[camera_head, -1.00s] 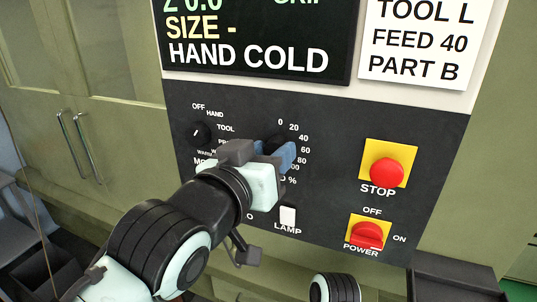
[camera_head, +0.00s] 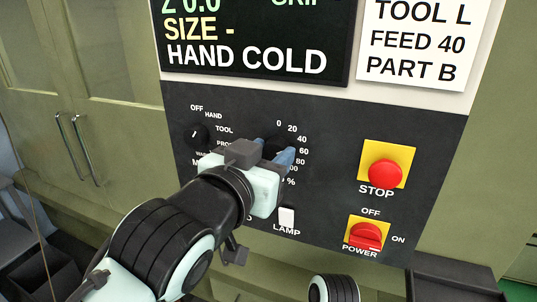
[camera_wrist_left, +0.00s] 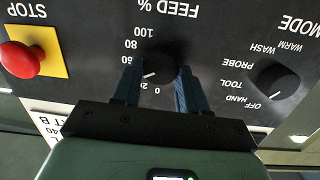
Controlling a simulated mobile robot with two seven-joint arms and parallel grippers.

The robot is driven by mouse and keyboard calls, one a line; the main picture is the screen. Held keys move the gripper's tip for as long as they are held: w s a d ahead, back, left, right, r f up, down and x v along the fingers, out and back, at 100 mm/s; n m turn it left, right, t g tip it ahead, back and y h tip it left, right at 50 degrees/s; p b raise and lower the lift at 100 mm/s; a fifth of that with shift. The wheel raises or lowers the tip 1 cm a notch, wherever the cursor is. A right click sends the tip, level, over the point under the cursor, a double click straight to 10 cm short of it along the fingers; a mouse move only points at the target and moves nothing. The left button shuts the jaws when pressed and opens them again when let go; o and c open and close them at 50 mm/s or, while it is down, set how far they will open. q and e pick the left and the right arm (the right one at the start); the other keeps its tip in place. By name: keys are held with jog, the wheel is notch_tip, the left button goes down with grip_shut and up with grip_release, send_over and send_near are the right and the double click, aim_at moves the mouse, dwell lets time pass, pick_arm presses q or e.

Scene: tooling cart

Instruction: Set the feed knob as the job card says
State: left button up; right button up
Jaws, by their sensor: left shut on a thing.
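The black feed knob (camera_head: 277,147) is on the dark panel, and it also shows in the left wrist view (camera_wrist_left: 160,68). My left gripper (camera_head: 273,152) is shut on it, with one blue finger on each side (camera_wrist_left: 155,85). In the wrist view, which is upside down, the knob's white mark points down-left, past 20 toward 40 and 60. A finger hides part of the scale, so I cannot tell the exact setting. The job card (camera_head: 418,42) reads TOOL L, FEED 40, PART B.
The mode knob (camera_head: 195,135) is left of the feed knob. The red stop button (camera_head: 385,172) and red power switch (camera_head: 366,236) are to the right. The white lamp switch (camera_head: 286,217) is just below my gripper. The screen (camera_head: 257,40) reads HAND COLD.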

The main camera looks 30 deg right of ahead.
pick_arm(q)
jog(key=o, duration=1.1)
jog(key=shift+c, duration=0.2)
jog(key=shift+s+a, duration=0.2)
jog(key=shift+a, duration=0.1)
jog(key=b+v, duration=0.3)
jog(key=v, duration=0.9)
jog(key=shift+s+a, duration=0.25)
pick_arm(e)
jog(key=s+f, duration=0.1)
jog(key=f, duration=0.1)
jog(key=s+f, duration=0.1)
jog(key=shift+s+f, duration=0.15)
jog(key=shift+f, duration=0.2)
